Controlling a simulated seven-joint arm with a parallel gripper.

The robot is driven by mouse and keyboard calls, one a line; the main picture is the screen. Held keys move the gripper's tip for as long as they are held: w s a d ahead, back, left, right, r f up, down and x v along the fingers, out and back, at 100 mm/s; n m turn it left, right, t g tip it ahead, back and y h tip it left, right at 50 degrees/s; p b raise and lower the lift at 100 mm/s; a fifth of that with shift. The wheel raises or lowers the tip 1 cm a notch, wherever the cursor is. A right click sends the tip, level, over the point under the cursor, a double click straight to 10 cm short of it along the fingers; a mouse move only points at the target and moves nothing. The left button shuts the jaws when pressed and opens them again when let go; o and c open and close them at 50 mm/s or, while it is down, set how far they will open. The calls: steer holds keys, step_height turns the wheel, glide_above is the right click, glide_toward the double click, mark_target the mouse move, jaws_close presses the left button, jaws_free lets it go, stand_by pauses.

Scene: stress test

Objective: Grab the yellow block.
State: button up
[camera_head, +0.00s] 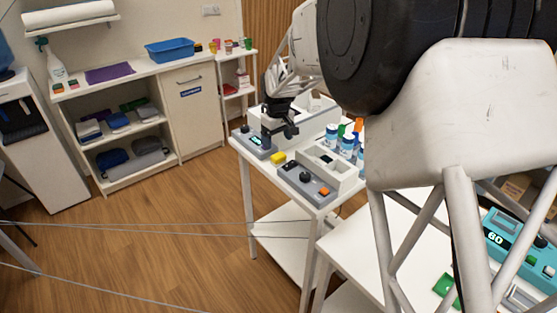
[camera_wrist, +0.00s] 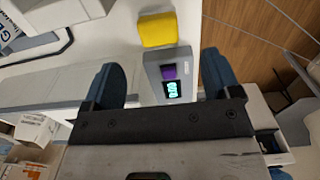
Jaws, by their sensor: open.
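The yellow block (camera_head: 278,158) sits near the front edge of the white table (camera_head: 301,193) in the head view, between two grey devices. In the wrist view the yellow block (camera_wrist: 157,30) lies ahead of my fingers, near the top centre. My gripper (camera_head: 279,136) is above the table, a little behind and above the block in the head view. In the wrist view my gripper (camera_wrist: 160,80) has its two dark fingers spread wide, with nothing held between them. The block is apart from both fingers.
A grey device with a lit display (camera_wrist: 172,76) shows between my fingers, beside the block. Another grey device with a black knob (camera_head: 305,178) is to the block's right. A white open box (camera_head: 328,170) and several blue-and-white jars (camera_head: 346,146) stand behind.

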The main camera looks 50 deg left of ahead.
mark_target(278, 155)
steer(key=shift+f, duration=1.25)
steer(key=shift+d+f, duration=0.1)
steer(key=shift+f, duration=2.5)
steer(key=c, duration=1)
steer(key=shift+r, duration=0.1)
steer(key=shift+r, duration=4.95)
